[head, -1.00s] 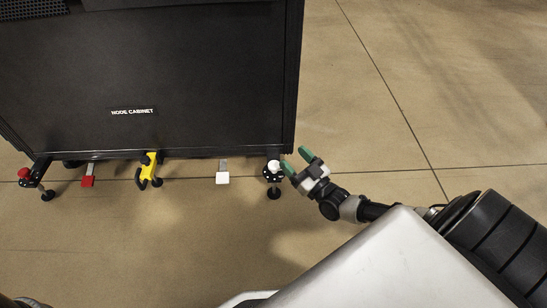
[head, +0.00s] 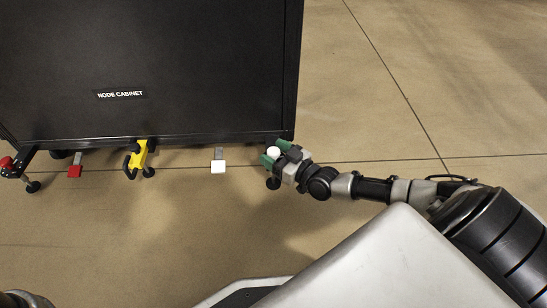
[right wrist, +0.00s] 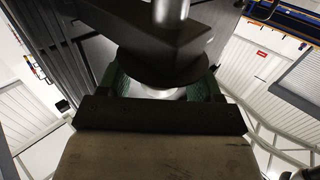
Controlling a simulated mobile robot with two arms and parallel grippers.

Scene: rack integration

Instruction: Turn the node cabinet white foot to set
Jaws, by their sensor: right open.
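The black node cabinet (head: 150,70) stands at the upper left of the head view. Its white foot has a white knob (head: 273,152) at the cabinet's front right corner and a dark pad below, partly hidden by my gripper. My right gripper (head: 271,156) is open at the knob, with a green finger on either side of it. I cannot tell whether the fingers touch it. The right wrist view shows the green fingers (right wrist: 160,85) either side of a pale piece under a dark round plate (right wrist: 165,60). My left gripper is not in view.
Along the cabinet's lower edge are a white tab (head: 218,166), a yellow bracket (head: 137,158), a red tab (head: 74,171) and a red-knobbed foot (head: 8,163) at the left. The floor to the right of the cabinet is clear.

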